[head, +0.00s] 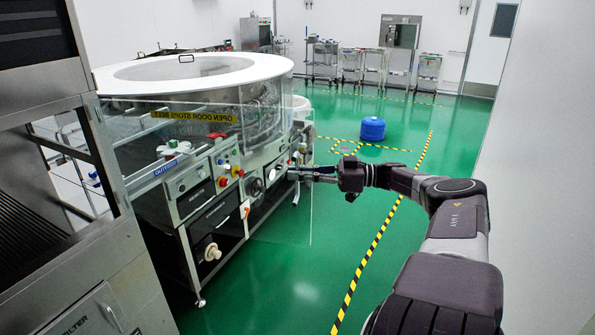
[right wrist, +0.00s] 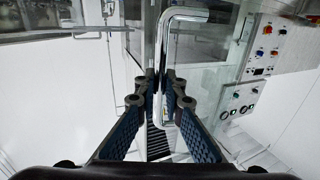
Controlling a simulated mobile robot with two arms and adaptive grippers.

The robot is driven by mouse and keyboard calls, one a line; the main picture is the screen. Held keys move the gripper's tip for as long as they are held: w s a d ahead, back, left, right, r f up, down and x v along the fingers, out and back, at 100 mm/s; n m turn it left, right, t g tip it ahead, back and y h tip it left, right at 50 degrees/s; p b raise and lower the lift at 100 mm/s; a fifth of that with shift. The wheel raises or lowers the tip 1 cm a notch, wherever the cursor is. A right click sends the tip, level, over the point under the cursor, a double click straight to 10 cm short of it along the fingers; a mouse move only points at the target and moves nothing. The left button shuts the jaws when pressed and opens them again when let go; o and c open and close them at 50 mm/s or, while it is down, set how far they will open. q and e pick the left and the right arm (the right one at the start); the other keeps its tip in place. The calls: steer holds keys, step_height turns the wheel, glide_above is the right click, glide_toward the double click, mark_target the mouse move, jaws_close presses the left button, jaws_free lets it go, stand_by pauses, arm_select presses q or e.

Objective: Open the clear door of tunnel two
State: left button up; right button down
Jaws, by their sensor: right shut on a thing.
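A clear door (head: 288,218) stands out from the machine's front over the green floor, so it looks partly swung open. Its far vertical edge and lower edge show faintly. My right gripper (head: 300,174) reaches it from the right, at about mid-height. In the right wrist view a bent metal handle (right wrist: 188,14) runs down between the fingers. My right gripper there (right wrist: 161,92) is shut on the handle's vertical bar. No label for tunnel two is readable. My left gripper is not in view.
The rotary washer (head: 185,70) with a white round top stands at left, with a control panel (head: 226,168) of buttons beside the door. A steel cabinet (head: 90,290) fills the near left. Open green floor lies right, with a blue drum (head: 372,129) farther back.

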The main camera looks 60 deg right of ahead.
stand_by(0.3)
steer(key=c, duration=2)
jaws_free()
steer(key=shift+w+a, duration=0.15)
steer(key=shift+w, duration=0.05)
steer(key=shift+s, duration=0.1)
steer(key=shift+v, duration=3.7)
